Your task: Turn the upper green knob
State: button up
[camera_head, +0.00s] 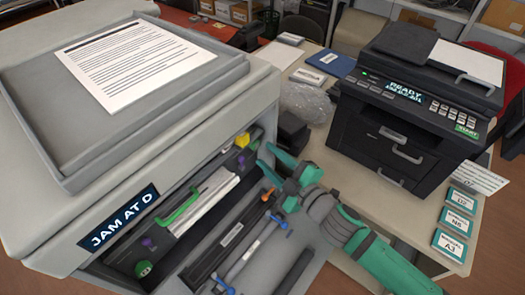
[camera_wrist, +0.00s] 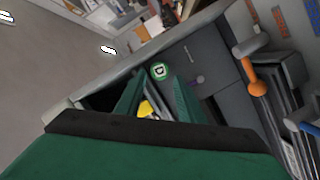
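The open bay of the large beige machine (camera_head: 180,115) holds two green knobs. One green knob (camera_head: 255,144) is at the bay's far end beside a yellow part (camera_head: 242,139); in the wrist view a green knob (camera_wrist: 160,71) bears a white D. The other green knob (camera_head: 143,269) sits at the near end below a purple knob (camera_head: 148,242). My gripper (camera_head: 266,158) is at the far end, close to the far knob. In the wrist view its two green fingers (camera_wrist: 158,84) are spread, with the D knob between their tips. Contact cannot be told.
A green handle (camera_head: 182,210) runs along the bay. An orange lever (camera_wrist: 256,86) and a blue lever (camera_wrist: 304,126) stand to the right in the wrist view. A black printer (camera_head: 410,110) reading READY and several labelled cards (camera_head: 452,245) sit on the table at right.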

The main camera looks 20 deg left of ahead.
jog(key=v, duration=0.6)
jog(key=shift+s+d, duration=0.15)
jog(key=shift+s, duration=0.05)
dwell(0.4)
